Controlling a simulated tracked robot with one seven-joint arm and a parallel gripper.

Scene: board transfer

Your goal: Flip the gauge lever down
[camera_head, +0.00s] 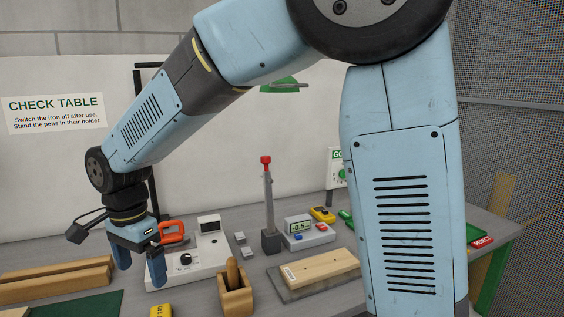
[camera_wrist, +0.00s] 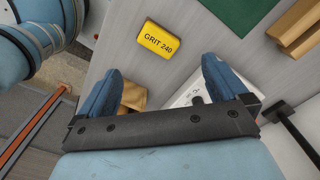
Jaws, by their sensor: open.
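The gauge lever (camera_head: 268,195) stands upright in the head view, a grey bar with a red knob on top, rising from a dark block. To its right is a gauge box (camera_head: 312,236) with a small screen that seems to read 0.5. My gripper (camera_head: 140,268) is open and empty at the left, pointing down and well apart from the lever. In the wrist view my gripper (camera_wrist: 162,65) has its fingers spread with nothing between them. I cannot make out the lever in the wrist view.
A yellow GRIT 240 block (camera_wrist: 158,42) and wooden bars (camera_head: 55,280) are at the left.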

